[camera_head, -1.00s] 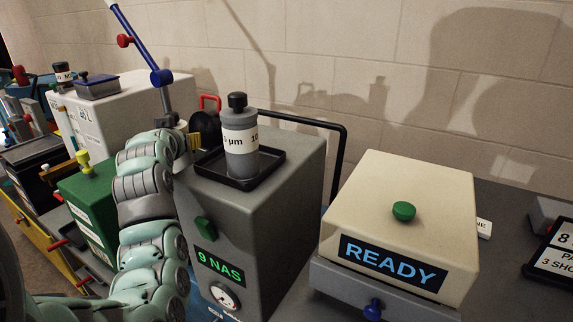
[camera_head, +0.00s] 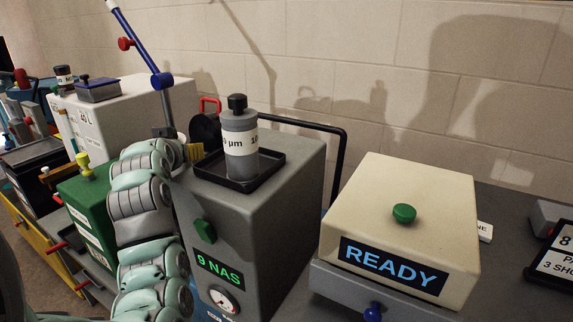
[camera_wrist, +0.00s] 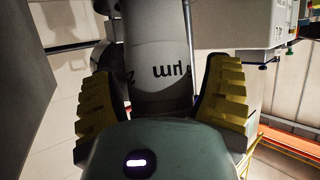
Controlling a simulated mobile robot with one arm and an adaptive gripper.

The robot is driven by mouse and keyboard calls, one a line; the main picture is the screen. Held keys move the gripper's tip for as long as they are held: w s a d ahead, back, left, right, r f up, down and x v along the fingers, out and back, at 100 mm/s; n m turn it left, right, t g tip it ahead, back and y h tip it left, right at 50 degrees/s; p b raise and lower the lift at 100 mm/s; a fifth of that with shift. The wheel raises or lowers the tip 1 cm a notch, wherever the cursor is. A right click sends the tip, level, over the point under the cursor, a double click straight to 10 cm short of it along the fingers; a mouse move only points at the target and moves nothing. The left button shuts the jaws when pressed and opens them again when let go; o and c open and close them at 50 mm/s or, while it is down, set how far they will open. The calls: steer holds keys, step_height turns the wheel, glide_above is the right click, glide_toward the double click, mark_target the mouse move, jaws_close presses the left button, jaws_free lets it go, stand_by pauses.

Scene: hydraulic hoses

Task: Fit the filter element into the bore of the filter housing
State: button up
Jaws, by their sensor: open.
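A grey cylinder with a black cap and a white "µm" label, which looks like the filter element (camera_head: 240,140), stands upright in a shallow black tray (camera_head: 212,181) on a grey cabinet. My gripper (camera_head: 193,152) is just left of the tray, mostly hidden behind my arm; a yellow finger pad shows. In the wrist view my gripper (camera_wrist: 160,70) is open, its yellow pads on either side of a grey cylinder with an upside-down "µm" label (camera_wrist: 165,76). I cannot tell whether the pads touch it. I cannot make out the filter housing's bore.
The grey cabinet (camera_head: 270,215) shows "9 NAS" and a gauge. A black bent pipe (camera_head: 342,165) runs behind it. A cream box (camera_head: 400,215) reading "READY" stands right.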

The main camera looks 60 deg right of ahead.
steer(key=v, duration=0.9)
steer(key=shift+s+b, duration=0.3)
steer(key=shift+b, duration=0.05)
steer(key=shift+a+r, duration=0.1)
steer(key=shift+a, duration=0.05)
